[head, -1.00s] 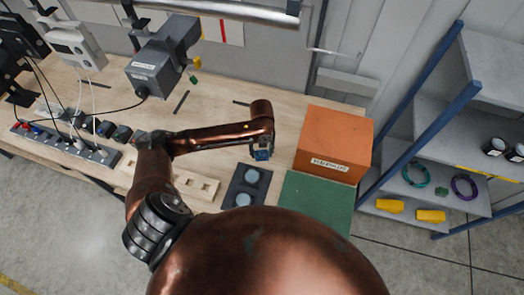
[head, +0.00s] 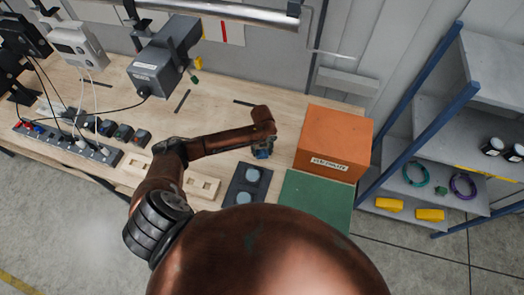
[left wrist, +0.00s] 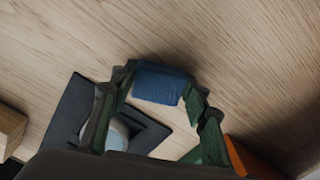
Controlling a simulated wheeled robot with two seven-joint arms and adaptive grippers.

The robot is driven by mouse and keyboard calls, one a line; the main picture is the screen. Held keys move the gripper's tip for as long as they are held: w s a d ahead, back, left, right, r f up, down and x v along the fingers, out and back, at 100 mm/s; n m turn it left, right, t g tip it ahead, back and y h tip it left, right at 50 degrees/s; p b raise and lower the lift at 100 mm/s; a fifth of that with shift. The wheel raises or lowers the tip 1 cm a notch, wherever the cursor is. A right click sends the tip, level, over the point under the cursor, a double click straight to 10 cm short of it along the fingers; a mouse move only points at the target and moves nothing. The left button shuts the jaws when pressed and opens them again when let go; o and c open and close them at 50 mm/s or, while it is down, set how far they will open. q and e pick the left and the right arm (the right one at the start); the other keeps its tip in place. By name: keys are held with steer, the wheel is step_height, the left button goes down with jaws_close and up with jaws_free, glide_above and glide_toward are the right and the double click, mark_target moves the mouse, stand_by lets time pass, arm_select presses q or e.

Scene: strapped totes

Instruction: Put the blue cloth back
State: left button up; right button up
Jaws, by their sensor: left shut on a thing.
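The blue cloth (left wrist: 160,84) is a small folded bundle between the fingers of my left gripper (left wrist: 158,92) in the left wrist view. The gripper is shut on it, above the wooden bench (left wrist: 60,35). In the head view a little of the blue cloth (head: 263,155) shows below the end of my left arm, just left of the orange box and above the dark holder's far end. Most of the gripper is hidden there by my arm. My right gripper is not in view.
The dark holder (head: 233,190) has two round pale-blue pieces. The labelled orange box (head: 337,137) stands right of it, behind a green mat (head: 315,200). A wooden block with recesses (head: 203,187) lies left. A blue-framed shelf (head: 440,175) stands at the right.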

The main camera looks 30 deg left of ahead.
mark_target(262, 151)
arm_select(q)
steer(key=shift+f, duration=0.1)
steer(key=o, duration=1.1)
step_height(262, 151, up, 12)
steer(key=b, duration=0.1)
